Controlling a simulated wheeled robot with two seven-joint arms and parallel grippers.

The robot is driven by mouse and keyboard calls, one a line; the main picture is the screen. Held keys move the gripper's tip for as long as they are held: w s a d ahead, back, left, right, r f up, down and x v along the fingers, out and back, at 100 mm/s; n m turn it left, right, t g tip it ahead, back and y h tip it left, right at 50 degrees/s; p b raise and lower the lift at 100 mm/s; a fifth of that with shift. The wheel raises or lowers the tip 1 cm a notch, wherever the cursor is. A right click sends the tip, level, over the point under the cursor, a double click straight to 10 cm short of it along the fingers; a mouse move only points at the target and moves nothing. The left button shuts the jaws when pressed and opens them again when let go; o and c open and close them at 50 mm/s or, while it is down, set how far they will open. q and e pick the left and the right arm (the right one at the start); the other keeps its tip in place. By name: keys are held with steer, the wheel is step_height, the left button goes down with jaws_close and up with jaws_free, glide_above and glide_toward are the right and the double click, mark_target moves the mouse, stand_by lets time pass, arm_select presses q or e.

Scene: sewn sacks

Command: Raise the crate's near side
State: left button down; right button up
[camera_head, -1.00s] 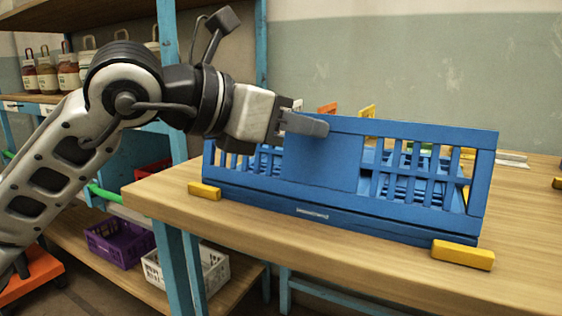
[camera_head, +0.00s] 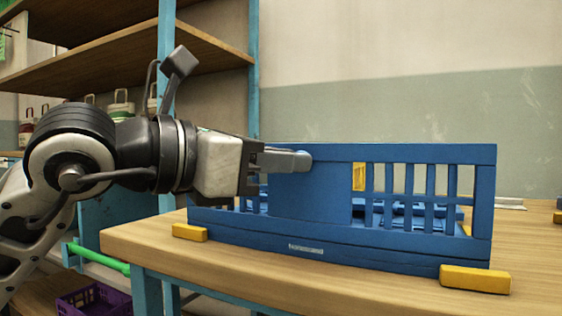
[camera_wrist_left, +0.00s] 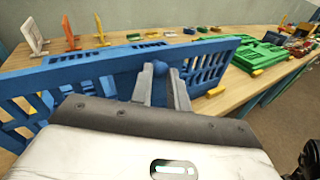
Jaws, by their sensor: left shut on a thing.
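The blue crate (camera_head: 300,245) stands on the wooden table. Its near side (camera_head: 310,200) is upright, a slatted wall with a solid middle panel. Other blue slatted parts show low behind it, partly hidden. My left gripper (camera_head: 292,160) reaches in from the left at the top edge of the near side and is shut on it. In the left wrist view the fingers (camera_wrist_left: 161,82) meet at the rim of the blue wall (camera_wrist_left: 85,75).
Yellow blocks (camera_head: 475,279) and (camera_head: 190,232) sit at the crate's near corners. The wrist view shows a green crate (camera_wrist_left: 265,55) on the table and small coloured cards (camera_wrist_left: 70,30) in a row. A shelf unit (camera_head: 210,62) stands behind on the left.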

arm_select(q)
steer(key=c, duration=1.6)
jaws_free()
steer(key=shift+a, duration=0.15)
steer(key=shift+p+v, duration=0.55)
steer(key=shift+v, duration=7.3)
arm_select(e)
steer(key=shift+d+f+h, duration=0.15)
steer(key=shift+f+h, duration=0.15)
